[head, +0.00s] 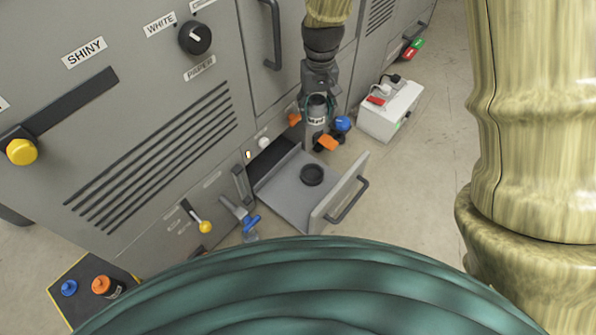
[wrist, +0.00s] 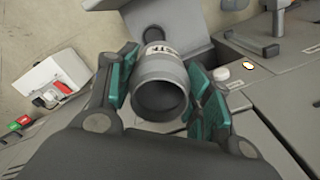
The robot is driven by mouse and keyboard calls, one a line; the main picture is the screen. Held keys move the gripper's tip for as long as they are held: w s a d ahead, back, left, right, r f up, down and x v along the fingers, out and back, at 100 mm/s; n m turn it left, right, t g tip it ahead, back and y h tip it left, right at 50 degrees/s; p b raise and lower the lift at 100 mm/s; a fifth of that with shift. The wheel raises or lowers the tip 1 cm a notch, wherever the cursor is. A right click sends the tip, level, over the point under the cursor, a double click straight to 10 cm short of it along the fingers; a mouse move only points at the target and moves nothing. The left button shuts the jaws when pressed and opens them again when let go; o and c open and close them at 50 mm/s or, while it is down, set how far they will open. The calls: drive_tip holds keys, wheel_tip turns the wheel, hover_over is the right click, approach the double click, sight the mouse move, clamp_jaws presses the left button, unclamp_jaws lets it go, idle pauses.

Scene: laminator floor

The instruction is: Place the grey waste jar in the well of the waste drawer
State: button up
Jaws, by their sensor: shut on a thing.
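The grey waste jar (head: 316,108) has a white label and an open top. My gripper (head: 318,104) is shut on it and holds it upright, beyond the open waste drawer. In the wrist view the jar (wrist: 160,88) sits between the teal finger pads of my gripper (wrist: 162,92), its open mouth facing the camera. The waste drawer (head: 284,190) is pulled out from the machine. Its well (head: 312,174) is a dark round ring in the drawer floor and looks empty.
Blue (head: 342,123) and orange (head: 327,143) knobs show near the jar. The drawer front (head: 338,194) stands up with a handle.

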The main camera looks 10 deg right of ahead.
drive_tip(key=w+d+f+m+b, duration=0.1)
drive_tip(key=w+f+m+b, duration=0.2)
drive_tip(key=f, duration=0.8)
drive_tip(key=f+m+b, duration=0.3)
drive_tip(key=f+m, duration=0.1)
drive_tip(key=f, duration=0.8)
drive_tip(key=b, duration=0.6)
hover_over(312, 176)
drive_tip(key=shift+s+f, duration=0.1)
drive_tip(key=shift+f, duration=4.85)
drive_tip(key=shift+f, duration=0.15)
drive_tip(key=o, duration=1.1)
wheel_tip(312, 176, up, 12)
drive_tip(key=p, duration=0.7)
